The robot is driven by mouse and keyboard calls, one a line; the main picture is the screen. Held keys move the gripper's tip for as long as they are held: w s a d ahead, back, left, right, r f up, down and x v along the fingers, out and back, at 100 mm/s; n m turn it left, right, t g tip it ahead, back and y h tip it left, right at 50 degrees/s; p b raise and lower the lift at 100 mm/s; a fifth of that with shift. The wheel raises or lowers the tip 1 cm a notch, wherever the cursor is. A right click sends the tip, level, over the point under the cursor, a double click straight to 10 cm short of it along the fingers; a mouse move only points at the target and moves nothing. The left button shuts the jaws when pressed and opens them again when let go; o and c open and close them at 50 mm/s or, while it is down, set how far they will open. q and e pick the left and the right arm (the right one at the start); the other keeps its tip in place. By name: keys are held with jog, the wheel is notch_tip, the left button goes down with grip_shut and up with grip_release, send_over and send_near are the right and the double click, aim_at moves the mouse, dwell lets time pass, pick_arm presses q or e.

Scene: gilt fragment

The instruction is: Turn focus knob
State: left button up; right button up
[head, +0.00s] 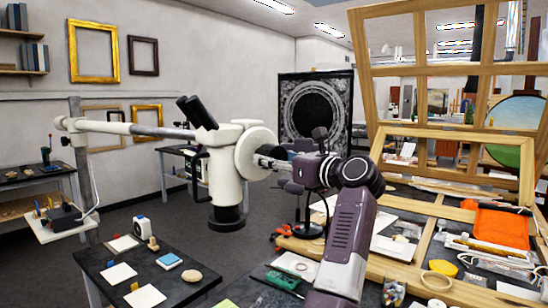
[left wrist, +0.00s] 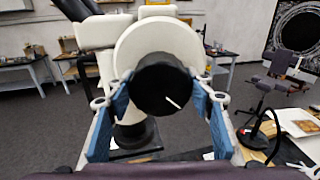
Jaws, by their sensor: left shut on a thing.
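A white microscope (head: 222,178) with black eyepieces hangs from a long boom arm (head: 125,127). A large round white housing (left wrist: 150,42) stands out from its side towards my left gripper. In the left wrist view the black focus knob (left wrist: 160,92) sits in front of this housing, with a short white mark slanting down to the right. My left gripper (head: 268,162) is shut on the focus knob, with its blue fingers on the knob's left and right sides. The knob is mostly hidden in the head view. My right gripper is not in view.
A wooden bench with an orange cloth (head: 500,225), papers and tools lies at right. A lamp base (head: 306,231) stands near its edge. A dark table (head: 180,290) with cards stands below the microscope. Dark floor (head: 225,255) lies between.

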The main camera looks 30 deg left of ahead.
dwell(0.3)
pick_arm(q)
jog(key=o, duration=1.2)
jog(key=shift+d, duration=0.1)
jog(key=shift+c, duration=0.2)
jog(key=v, duration=0.7)
jog(key=shift+d, duration=0.2)
jog(key=shift+r, duration=0.1)
